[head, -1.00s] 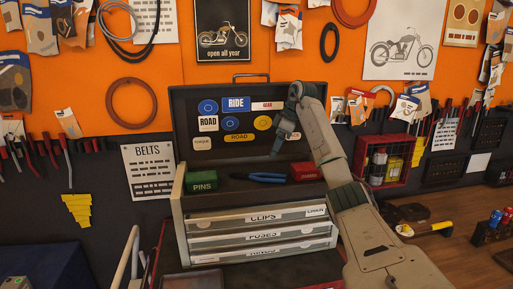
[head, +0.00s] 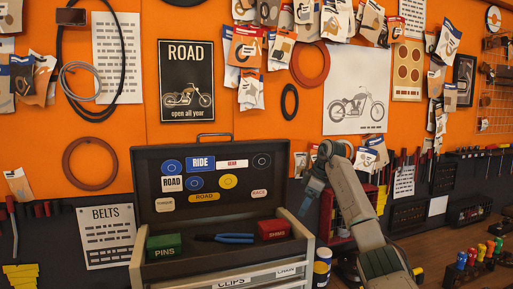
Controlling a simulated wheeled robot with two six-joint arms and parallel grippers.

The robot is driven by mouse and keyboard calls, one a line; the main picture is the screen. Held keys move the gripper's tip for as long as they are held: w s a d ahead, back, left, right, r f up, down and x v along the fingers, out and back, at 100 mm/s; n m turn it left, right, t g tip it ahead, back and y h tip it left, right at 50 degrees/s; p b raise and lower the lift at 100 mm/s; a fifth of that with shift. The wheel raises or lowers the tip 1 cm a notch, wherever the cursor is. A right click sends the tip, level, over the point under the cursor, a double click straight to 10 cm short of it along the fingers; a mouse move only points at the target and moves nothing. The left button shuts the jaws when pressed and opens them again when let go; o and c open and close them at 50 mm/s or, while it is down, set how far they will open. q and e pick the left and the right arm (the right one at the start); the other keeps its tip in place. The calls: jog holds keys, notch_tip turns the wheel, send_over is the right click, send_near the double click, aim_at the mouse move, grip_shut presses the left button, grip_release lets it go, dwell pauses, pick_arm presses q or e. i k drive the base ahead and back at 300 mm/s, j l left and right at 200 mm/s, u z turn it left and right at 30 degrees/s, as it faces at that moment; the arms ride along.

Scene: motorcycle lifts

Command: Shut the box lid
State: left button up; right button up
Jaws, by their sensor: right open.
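The box is a dark toolbox with drawers (head: 232,281). Its lid (head: 216,177) stands open and upright at the back, with stickers on its inner face and a handle on top. In the open top tray lie a green PINS box (head: 164,248), blue-handled pliers (head: 234,238) and a red box (head: 273,230). My right gripper (head: 306,206) is open and empty, pointing down at the right side of the lid. I cannot tell whether it touches the lid. My left gripper is not in view.
A red rack (head: 374,200) and a can (head: 322,267) stand right of the toolbox. A wooden bench (head: 433,258) with several coloured-handled tools (head: 480,252) is at the right. The orange wall behind carries posters, hoses and hanging packets.

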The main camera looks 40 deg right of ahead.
aim_at(172, 182)
jog(key=z, duration=1)
jog(key=i+j, duration=0.05)
